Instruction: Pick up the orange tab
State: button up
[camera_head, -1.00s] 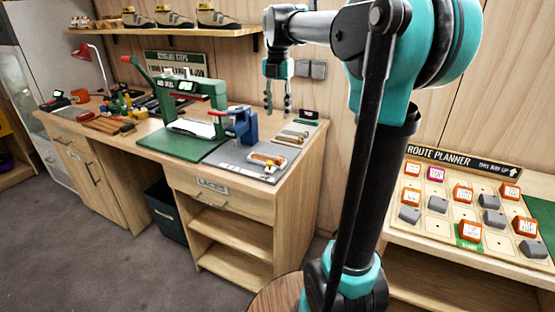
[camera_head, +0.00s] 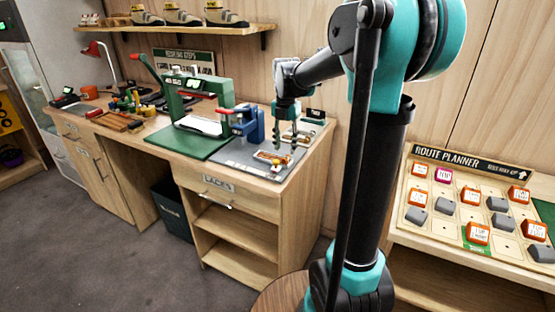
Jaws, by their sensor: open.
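My gripper (camera_head: 285,146) hangs fingers down over the right end of the workbench, open with nothing seen between its fingers. Below it on the grey mat (camera_head: 232,158) lies a small pale holder with orange-red parts (camera_head: 270,158); the fingers overlap its right side in the picture, and I cannot tell if they touch. Several orange tabs with white labels stand on the route planner board at the right, such as one at its lower middle (camera_head: 478,233). Which orange piece is the task's tab is not clear.
A blue vise-like tool (camera_head: 251,124) stands just left of my gripper, and a green press (camera_head: 190,105) farther left. Small tools (camera_head: 301,133) lie right of the gripper. A shelf with shoes (camera_head: 180,30) is above. Grey tabs (camera_head: 445,206) share the board.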

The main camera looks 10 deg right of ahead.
aim_at(286, 157)
jog(key=shift+d+f, duration=0.15)
jog(key=shift+f, duration=1.8)
jog(key=shift+c, duration=0.5)
grip_shut()
